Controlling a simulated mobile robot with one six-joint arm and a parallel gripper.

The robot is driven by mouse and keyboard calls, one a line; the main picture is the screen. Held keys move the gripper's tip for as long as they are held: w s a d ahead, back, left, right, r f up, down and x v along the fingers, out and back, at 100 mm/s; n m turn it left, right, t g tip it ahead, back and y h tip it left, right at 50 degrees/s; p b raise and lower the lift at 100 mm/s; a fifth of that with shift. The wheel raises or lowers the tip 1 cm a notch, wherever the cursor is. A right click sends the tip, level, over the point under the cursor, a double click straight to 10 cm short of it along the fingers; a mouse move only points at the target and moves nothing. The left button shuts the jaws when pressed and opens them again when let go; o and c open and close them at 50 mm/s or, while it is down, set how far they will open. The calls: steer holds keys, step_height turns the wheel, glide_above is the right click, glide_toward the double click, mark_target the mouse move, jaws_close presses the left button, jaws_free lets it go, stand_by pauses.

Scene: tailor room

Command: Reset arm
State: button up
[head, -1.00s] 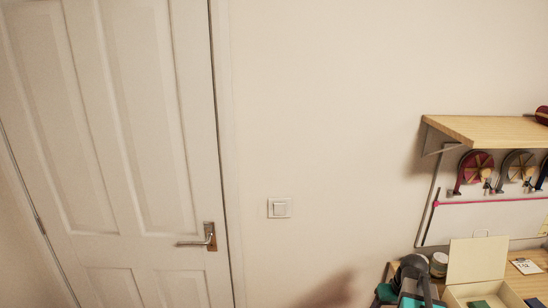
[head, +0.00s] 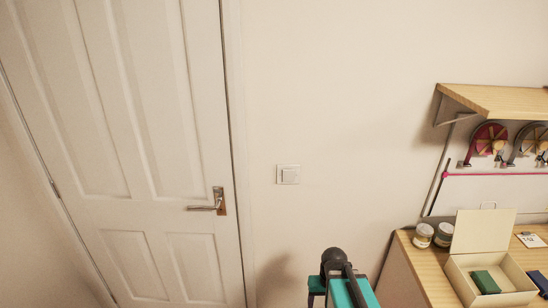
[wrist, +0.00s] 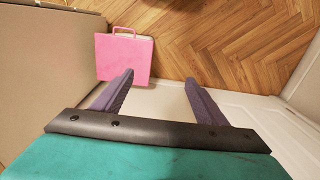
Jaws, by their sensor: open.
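My gripper (wrist: 159,78) shows in the wrist view with its two purple fingers spread apart. It is open, and the space between the fingers is empty. It points down toward the floor by a pale wall or skirting. In the head view, part of my arm with its black joint and teal shell shows at the bottom, left of the desk and in front of the wall. The fingers are not visible in the head view.
The wooden desk (head: 411,255) holds an open cream box (head: 512,276) with a green block (head: 486,282), and two jars (head: 424,236). A shelf (head: 495,100) hangs above. A closed white door (head: 150,150) stands left.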

steer(key=s+f+g+b, duration=0.3)
steer(key=s+f+b, duration=0.3)
steer(key=s+f, duration=0.7)
steer(key=s+f+g+b, duration=0.3)
steer(key=s+f+b, duration=0.4)
steer(key=s+f, duration=0.6)
step_height(320, 180, down, 5)
steer(key=shift+a+f, duration=0.15)
steer(key=shift+f, duration=0.05)
